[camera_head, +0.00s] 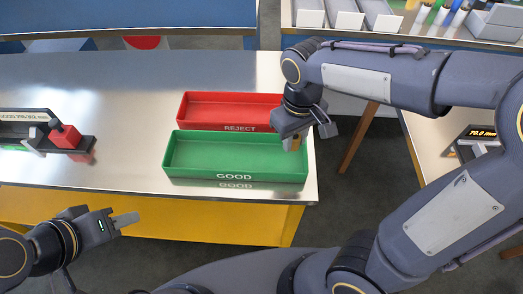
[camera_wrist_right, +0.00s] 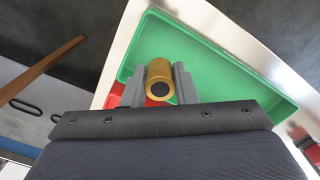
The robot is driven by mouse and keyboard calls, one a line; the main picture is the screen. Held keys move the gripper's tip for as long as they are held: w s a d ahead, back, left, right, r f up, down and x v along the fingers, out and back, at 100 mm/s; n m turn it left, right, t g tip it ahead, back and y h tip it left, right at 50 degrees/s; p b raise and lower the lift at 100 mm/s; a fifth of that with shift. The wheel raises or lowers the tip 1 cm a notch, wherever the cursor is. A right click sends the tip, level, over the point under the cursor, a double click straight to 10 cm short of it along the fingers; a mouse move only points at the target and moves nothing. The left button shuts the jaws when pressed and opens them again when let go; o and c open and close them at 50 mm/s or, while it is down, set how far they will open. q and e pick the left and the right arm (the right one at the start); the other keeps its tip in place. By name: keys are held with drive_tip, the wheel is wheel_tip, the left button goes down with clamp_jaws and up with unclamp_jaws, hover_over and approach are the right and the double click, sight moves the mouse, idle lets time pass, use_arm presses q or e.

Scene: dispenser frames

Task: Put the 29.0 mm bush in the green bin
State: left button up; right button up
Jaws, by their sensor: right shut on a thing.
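The bush (camera_wrist_right: 159,72) is a short brass-coloured cylinder with a dark bore. My right gripper (camera_wrist_right: 158,86) is shut on it, with one grey finger on each side. In the head view the bush (camera_head: 296,143) shows small below my right gripper (camera_head: 302,133), at the back right corner of the green bin (camera_head: 236,178). The green bin is marked GOOD and looks empty. In the right wrist view the green bin (camera_wrist_right: 205,47) lies behind the bush. My left gripper (camera_head: 124,220) is off the table's front edge, with no object seen in it; its finger gap is unclear.
A red REJECT bin (camera_head: 232,98) stands directly behind the green one. A dark gauge fixture with a red block (camera_head: 66,137) is at the table's left. The middle of the steel table is clear.

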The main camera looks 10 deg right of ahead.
hover_over(267, 161)
wheel_tip(267, 161, down, 6)
drive_tip(key=shift+s+f, duration=0.1)
drive_tip(key=shift+f, duration=1.75)
drive_tip(key=shift+f+b, duration=0.1)
drive_tip(key=shift+b, duration=0.2)
drive_tip(key=shift+f, duration=0.15)
drive_tip(key=o, duration=1)
drive_tip(key=shift+o, duration=0.2)
